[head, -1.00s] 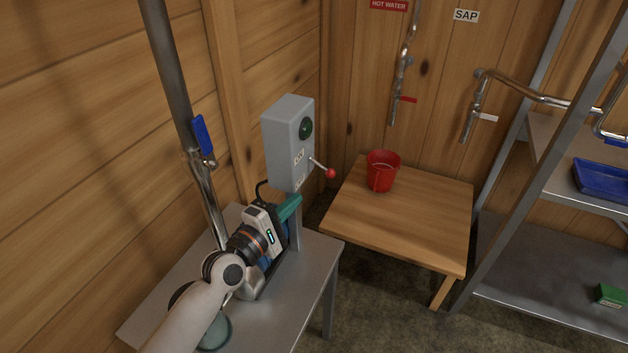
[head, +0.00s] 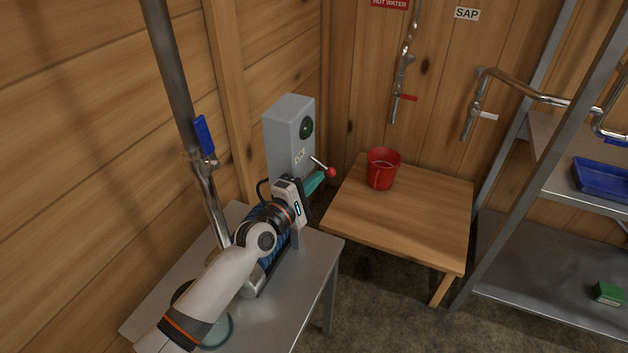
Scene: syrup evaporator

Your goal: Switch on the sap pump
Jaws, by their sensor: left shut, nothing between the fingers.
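The grey switch box (head: 287,122) stands on a post above the metal table, with a dark green round lamp (head: 306,127) on its face. Its lever (head: 319,163) sticks out to the right and ends in a red knob (head: 331,172). An "ON" label shows left of the lever; the label below is hidden by my gripper. My left gripper (head: 317,182) is shut and empty, with its teal fingers just below and left of the red knob. I cannot tell whether they touch the lever. The blue pump (head: 265,256) is mostly hidden behind my left arm. My right gripper is not in view.
A wooden table (head: 425,212) with a red bucket (head: 382,169) stands to the right. A pipe with a blue valve handle (head: 203,134) rises at the left. The metal table (head: 318,262) has bare room at its right side. A metal shelf (head: 545,300) is at the far right.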

